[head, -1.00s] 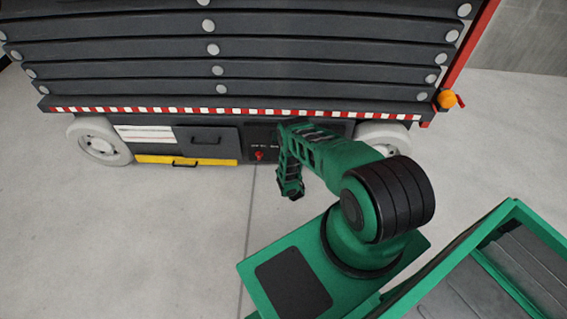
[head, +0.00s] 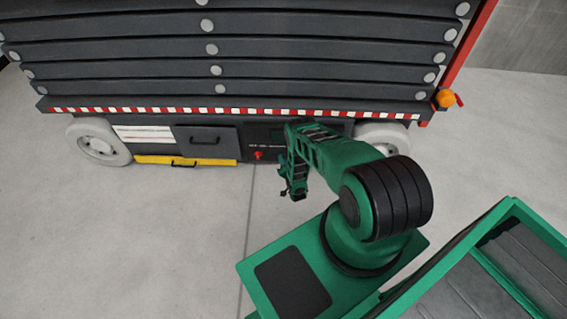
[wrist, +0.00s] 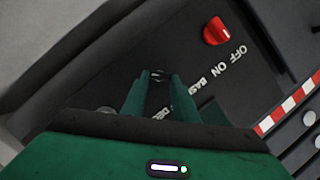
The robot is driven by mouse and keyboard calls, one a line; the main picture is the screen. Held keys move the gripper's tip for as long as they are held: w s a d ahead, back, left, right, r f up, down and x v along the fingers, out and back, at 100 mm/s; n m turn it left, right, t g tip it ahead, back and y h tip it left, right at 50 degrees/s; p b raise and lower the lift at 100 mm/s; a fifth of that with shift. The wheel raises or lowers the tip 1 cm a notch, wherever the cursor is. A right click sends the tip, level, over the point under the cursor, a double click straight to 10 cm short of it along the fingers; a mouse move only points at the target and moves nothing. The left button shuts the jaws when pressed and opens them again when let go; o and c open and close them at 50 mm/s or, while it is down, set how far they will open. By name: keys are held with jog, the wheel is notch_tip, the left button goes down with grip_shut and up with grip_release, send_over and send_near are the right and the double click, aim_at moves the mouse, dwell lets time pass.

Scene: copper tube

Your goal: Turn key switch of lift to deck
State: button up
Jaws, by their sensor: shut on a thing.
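The dark control panel of the lift fills much of the wrist view (wrist: 255,75). The fingers of my gripper (wrist: 156,88) are close together on the small key of the key switch (wrist: 158,75), which shows between the fingertips. White letters reading "BASE" run beside the right finger, and further lettering is partly hidden by the fingers. The key's exact angle is too small to tell. In the head view the lift (head: 215,95) stands ahead, and my arm covers the panel's right part, so the key is hidden there.
A red knob (wrist: 217,32) marked OFF and ON sits on the same panel, up and right of my fingers; it also shows in the head view (head: 258,155). A red-and-white striped edge (wrist: 288,103) borders the panel. Clear concrete floor (head: 150,230) lies in front.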

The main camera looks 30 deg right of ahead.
jog(key=o, duration=1.1)
jog(key=shift+c, duration=0.2)
jog(key=v, duration=1)
jog(key=shift+s+a, duration=0.15)
jog(key=shift+s, duration=0.2)
jog(key=shift+s, duration=0.15)
